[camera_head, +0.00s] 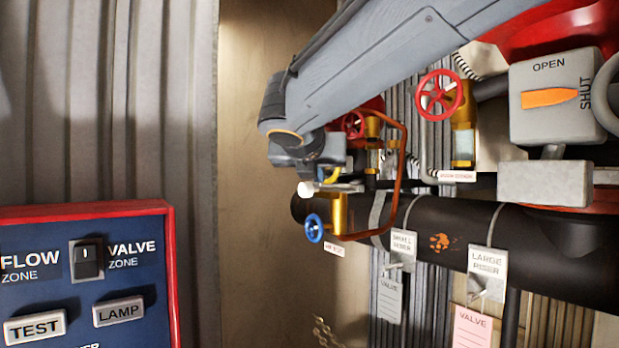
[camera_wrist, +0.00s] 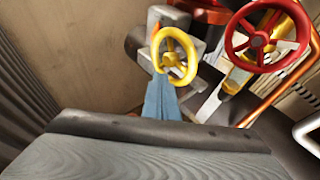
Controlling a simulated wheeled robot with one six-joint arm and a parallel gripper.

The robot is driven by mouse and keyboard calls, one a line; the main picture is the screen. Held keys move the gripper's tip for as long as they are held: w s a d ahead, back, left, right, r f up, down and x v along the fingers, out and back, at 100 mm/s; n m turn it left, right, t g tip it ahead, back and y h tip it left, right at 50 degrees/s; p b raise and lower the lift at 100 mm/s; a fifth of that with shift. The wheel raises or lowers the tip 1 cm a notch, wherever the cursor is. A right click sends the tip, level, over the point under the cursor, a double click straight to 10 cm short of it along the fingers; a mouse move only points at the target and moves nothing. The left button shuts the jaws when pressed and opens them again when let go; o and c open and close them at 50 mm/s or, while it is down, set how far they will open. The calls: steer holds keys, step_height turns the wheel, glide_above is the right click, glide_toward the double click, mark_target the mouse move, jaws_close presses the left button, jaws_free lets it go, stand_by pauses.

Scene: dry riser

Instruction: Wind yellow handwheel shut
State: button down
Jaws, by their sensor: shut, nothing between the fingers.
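The yellow handwheel (camera_wrist: 176,56) is in the upper middle of the wrist view, a spoked ring with a hub. In the head view only a small yellow piece of it (camera_head: 332,175) shows below my wrist; the rest is hidden. My gripper (camera_wrist: 163,78) is shut and empty. Its narrow blue-grey fingers point up the wrist view to the handwheel's lower rim and overlap it there. I cannot tell whether they touch the rim. In the head view, the fingers are mostly hidden behind my wrist.
A red handwheel (camera_wrist: 267,36) is close on the right in the wrist view, beside a copper pipe (camera_wrist: 284,85). The head view also shows a blue handwheel (camera_head: 315,228), another red handwheel (camera_head: 440,94), a dark pipe (camera_head: 450,232) and a control panel (camera_head: 90,270).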

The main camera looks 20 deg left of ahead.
steer(key=shift+s+d+r, duration=0.55)
steer(key=shift+s+d, duration=0.3)
steer(key=w+a+r+p, duration=0.3)
steer(key=a+r+p, duration=0.1)
steer(key=shift+s+d+f+b, duration=0.25)
steer(key=shift+d+f+b, duration=0.3)
steer(key=shift+f, duration=0.3)
steer(key=shift+s+d+f+b, duration=0.25)
steer(key=shift+f+b, duration=0.35)
steer(key=shift+f, duration=0.3)
steer(key=shift+s+d+f+b, duration=0.2)
steer(key=shift+d+f+b, duration=0.35)
steer(key=shift+f, duration=0.3)
steer(key=shift+r, duration=0.15)
